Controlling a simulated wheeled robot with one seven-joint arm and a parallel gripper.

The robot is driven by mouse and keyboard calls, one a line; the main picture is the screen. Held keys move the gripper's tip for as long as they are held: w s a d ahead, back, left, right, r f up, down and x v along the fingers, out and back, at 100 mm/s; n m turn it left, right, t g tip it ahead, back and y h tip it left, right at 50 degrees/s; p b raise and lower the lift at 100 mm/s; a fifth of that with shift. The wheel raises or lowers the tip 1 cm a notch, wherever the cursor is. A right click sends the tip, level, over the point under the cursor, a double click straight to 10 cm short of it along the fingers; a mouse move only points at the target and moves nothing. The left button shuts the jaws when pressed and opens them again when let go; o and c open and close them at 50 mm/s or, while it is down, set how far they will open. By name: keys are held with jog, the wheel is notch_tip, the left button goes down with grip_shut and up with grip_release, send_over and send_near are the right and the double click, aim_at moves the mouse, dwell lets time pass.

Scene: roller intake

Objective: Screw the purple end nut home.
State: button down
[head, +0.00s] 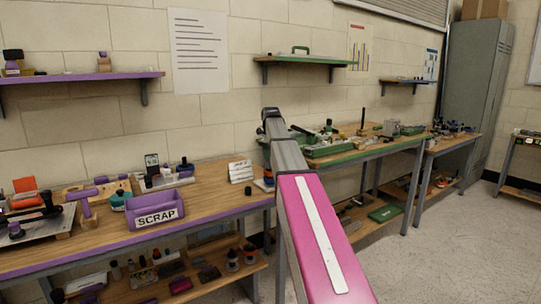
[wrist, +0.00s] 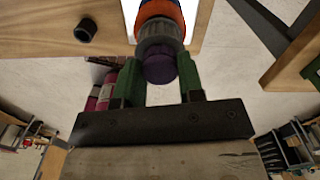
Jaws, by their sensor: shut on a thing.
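The purple end nut (wrist: 160,69) shows in the wrist view, between the two green fingers of my gripper (wrist: 158,76). My gripper is shut on it. Just beyond the nut, in line with it, is a ribbed grey collar (wrist: 158,30), with an orange band (wrist: 163,9) past that at the top edge. I cannot tell whether threads show between nut and collar. In the head view my arm hides my gripper and the nut. A small part with orange and blue (head: 266,181) shows beside the arm at the bench's right end.
A small black cylinder (head: 248,190) stands on the purple-edged bench (head: 215,200) near the arm; it also shows in the wrist view (wrist: 85,30). A purple SCRAP bin (head: 155,212) and a white sign (head: 240,171) stand further left. A green-edged bench (head: 370,150) stands to the right.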

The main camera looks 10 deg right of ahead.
jog(key=c, duration=0.7)
grip_release()
jog(key=shift+o, duration=0.2)
jog(key=shift+r, duration=0.1)
